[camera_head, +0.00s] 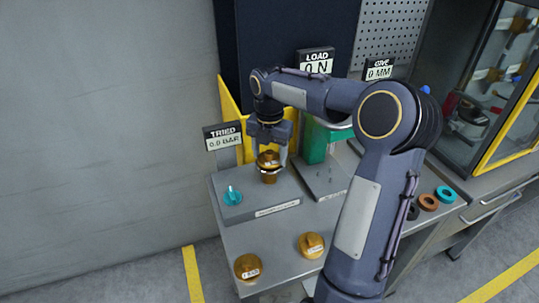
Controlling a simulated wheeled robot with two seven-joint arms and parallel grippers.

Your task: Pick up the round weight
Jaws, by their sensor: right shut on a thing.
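Two round brass-coloured weights lie on the front of the grey bench: the left weight (247,267) near the front left corner, and the right weight (311,245) further right. Both have small labels too small to read. My right gripper (269,153) points down over the grey fixture block and is shut on the top of a brass-coloured round piece (269,167). That piece is at the block's top; I cannot tell whether it is seated there or lifted. My left gripper is not in view.
A teal knob (232,196) sits on the fixture block (262,208). Signs read TRIED 0.0 BAR (223,137) and LOAD 0 N (316,62). A green upright (315,142) stands behind. Coloured rings (428,202) lie at the right. My right arm covers the bench's middle right.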

